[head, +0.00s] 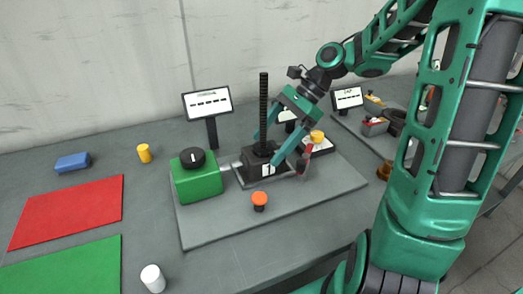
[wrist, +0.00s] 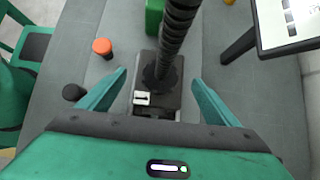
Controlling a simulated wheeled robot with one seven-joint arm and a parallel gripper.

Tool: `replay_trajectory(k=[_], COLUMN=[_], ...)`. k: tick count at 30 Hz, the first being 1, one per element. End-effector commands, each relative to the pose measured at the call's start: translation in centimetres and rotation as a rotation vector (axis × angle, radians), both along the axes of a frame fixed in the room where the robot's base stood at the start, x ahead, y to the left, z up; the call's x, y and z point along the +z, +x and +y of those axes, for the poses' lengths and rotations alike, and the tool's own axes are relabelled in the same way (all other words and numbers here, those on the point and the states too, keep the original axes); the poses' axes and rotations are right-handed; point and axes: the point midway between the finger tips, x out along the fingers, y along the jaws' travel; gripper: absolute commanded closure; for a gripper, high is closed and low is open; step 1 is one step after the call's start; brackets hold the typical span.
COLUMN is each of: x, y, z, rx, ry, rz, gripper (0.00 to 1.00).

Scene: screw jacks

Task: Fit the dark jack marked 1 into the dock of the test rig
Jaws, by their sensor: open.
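The dark jack marked 1 (head: 263,163) stands upright on the grey plate of the test rig (head: 215,225), its tall black screw rising from a dark base with a white label. It sits at the end of the metal rod of the green unit (head: 199,181). In the wrist view the jack (wrist: 158,95) stands between the spread fingers. My gripper (head: 266,150) is open, with one finger on each side of the jack and visible gaps to its base in the wrist view (wrist: 158,92). I cannot tell whether the base is seated in the dock, as the dock is mostly hidden.
An orange button (head: 260,199) stands in front of the jack. A display on a post (head: 208,104) rises behind the green unit. A second display (head: 347,97) stands farther right. Red (head: 70,210) and green (head: 65,268) mats lie left. A white cylinder (head: 152,278) stands near the front.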

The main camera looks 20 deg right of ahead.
Motion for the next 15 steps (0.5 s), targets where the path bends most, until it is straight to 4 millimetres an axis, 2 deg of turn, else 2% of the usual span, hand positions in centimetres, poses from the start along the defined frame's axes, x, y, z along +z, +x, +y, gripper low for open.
replay_trajectory(k=[3,9,15], x=[1.8,4.3,5.4], y=[0.1,0.2,0.1], z=[-1.6,-3.6,-4.4], rx=[-0.002,0.0,0.001], ry=[-0.003,-0.001,-0.001], rz=[-0.004,-0.004,-0.002], gripper=[0.16,0.16,0.16])
